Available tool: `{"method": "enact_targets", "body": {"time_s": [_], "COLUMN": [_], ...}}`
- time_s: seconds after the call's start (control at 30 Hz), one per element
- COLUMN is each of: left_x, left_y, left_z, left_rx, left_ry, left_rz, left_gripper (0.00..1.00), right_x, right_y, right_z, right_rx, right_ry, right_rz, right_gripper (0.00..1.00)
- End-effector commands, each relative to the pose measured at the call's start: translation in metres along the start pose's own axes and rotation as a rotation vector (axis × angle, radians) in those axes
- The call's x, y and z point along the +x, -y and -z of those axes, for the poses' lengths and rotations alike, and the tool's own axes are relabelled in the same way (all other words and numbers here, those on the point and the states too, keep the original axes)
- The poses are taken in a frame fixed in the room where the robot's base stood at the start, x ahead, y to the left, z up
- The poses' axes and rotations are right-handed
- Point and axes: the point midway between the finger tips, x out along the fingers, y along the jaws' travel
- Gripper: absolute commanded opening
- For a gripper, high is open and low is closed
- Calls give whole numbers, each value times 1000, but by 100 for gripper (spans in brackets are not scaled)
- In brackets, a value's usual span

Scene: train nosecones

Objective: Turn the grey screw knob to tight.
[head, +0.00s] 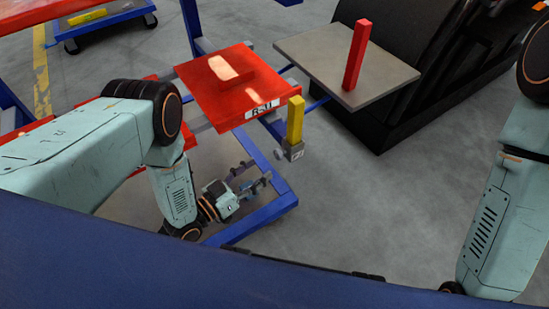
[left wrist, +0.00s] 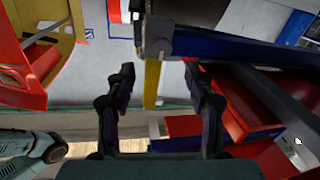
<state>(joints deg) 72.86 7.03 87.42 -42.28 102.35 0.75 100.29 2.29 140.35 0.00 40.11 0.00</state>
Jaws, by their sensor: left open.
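A small grey block (head: 293,151), which may be the grey screw knob, sits at the lower end of an upright yellow bar (head: 295,120), beside the red R-11-like labelled panel. In the left wrist view a grey fitting (left wrist: 156,38) sits at the end of a blue beam, with the yellow bar (left wrist: 152,82) beyond it. How far the knob is turned cannot be told. My left gripper (head: 256,178) is open and empty, low and left of the grey block. In the left wrist view its two fingers (left wrist: 160,85) stand apart, with the yellow bar showing between them. My right gripper is out of view.
A red panel (head: 208,92) carrying a red block (head: 231,67) lies on a blue frame (head: 255,218). A grey plate (head: 315,50) with an upright red bar (head: 357,55) is at the right. Open grey floor (head: 375,210) lies right of the frame.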

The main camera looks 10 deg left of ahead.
Motion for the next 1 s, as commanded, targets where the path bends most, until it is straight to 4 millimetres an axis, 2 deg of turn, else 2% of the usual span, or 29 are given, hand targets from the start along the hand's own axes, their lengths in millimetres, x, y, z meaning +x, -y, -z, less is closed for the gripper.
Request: {"method": "enact_targets", "body": {"time_s": [0.3, 0.43, 0.6, 0.83, 1.0], "left_x": [49, 62, 68, 68, 68], "left_y": [0, 0, 0, 0, 0], "left_z": [-2, -2, -2, -1, -1], "left_rx": [2, 1, 0, 0, 0], "left_ry": [-1, 1, 3, 4, 3], "left_rz": [-3, -2, -2, -2, -2], "left_gripper": [54, 54, 54, 53, 38], "right_x": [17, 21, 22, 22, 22], "right_y": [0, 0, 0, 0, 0], "right_z": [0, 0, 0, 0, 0], "right_rx": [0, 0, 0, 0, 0], "right_ry": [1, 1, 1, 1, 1], "right_rz": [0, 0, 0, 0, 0], "right_gripper": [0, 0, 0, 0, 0]}}
